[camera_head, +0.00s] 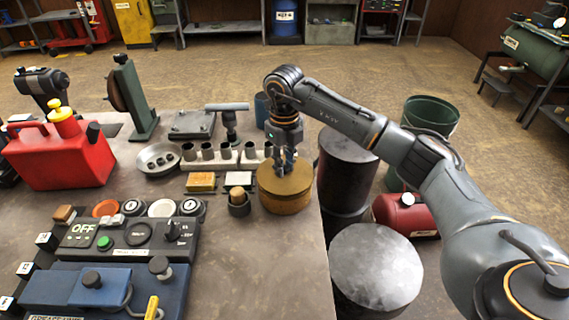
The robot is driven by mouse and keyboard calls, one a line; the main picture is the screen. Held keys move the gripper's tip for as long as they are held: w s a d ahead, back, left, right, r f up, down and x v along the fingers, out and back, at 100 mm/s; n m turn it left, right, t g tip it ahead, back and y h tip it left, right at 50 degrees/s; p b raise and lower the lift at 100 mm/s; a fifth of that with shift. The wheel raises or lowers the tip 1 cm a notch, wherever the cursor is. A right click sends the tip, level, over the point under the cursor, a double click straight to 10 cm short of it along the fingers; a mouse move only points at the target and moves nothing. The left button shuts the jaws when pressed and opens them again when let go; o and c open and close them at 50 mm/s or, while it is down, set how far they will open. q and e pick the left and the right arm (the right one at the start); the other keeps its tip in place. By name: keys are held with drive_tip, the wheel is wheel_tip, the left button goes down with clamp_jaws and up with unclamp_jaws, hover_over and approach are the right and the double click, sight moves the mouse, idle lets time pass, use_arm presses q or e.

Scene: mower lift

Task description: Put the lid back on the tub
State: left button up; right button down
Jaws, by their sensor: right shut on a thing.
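A round tan-brown tub (285,205) stands near the right edge of the workbench. Its round lid (270,181) is at the top of the tub, roughly level and lined up with it. I cannot tell whether the lid is fully seated or slightly above the rim. My right gripper (284,168) comes down from above and is shut at the middle of the lid; its fingertips hide the part they hold. My left gripper is not in view.
Close by on the workbench (250,265) are a small cup with a wooden knob (238,200), a yellow sponge-like block (201,182) and a rack of cups (215,158). A red fuel can (60,158) stands left. Dark drums (345,170) stand beyond the right edge. The front right bench is clear.

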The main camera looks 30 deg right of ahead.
sight(285, 167)
drive_tip(key=shift+f+b, duration=0.55)
drive_tip(key=shift+f, duration=0.2)
idle(0.7)
drive_tip(key=c, duration=1.5)
unclamp_jaws()
drive_tip(key=shift+r, duration=0.1)
drive_tip(key=shift+o, duration=0.2)
drive_tip(key=shift+r, duration=0.1)
wheel_tip(285, 167, up, 11)
drive_tip(key=p, duration=0.7)
drive_tip(key=shift+f, duration=0.2)
